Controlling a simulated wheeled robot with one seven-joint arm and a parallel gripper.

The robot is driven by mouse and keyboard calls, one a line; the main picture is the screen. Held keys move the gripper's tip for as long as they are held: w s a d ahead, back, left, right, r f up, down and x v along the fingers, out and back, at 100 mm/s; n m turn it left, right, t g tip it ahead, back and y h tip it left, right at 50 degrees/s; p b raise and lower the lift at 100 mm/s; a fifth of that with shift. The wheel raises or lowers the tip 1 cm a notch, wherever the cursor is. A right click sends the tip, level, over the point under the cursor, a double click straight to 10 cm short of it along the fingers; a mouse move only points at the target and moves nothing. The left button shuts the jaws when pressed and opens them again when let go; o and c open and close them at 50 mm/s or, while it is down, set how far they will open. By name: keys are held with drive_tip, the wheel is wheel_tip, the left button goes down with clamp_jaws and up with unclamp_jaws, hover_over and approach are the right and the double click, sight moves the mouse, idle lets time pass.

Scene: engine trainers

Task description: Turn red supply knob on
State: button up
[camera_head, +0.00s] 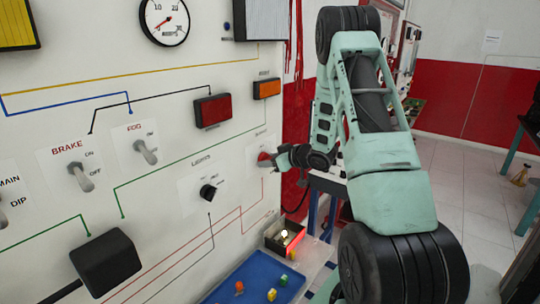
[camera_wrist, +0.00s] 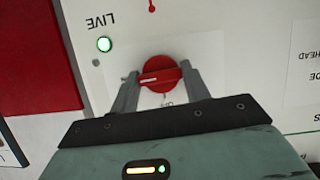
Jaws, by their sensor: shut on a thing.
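The red supply knob (camera_wrist: 160,73) is a round red dial on a white plate of the panel.
The white panel (camera_head: 230,150) carries toggle switches, a black knob (camera_head: 208,192), a gauge (camera_head: 165,18) and a black box (camera_head: 105,262). A blue tray (camera_head: 225,290) with small coloured pieces lies below, near a lit box (camera_head: 286,238). Open floor lies to the right.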

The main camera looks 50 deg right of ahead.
drive_tip(key=shift+m+p, duration=0.3)
idle(0.4)
drive_tip(key=o, duration=1)
drive_tip(key=b+v, duration=0.2)
drive_tip(key=v, duration=0.6)
drive_tip(key=b+v, duration=0.2)
drive_tip(key=v, duration=0.7)
drive_tip(key=shift+s+d+r, duration=0.15)
drive_tip(key=shift+s+d, duration=0.05)
drive_tip(key=shift+d, duration=0.05)
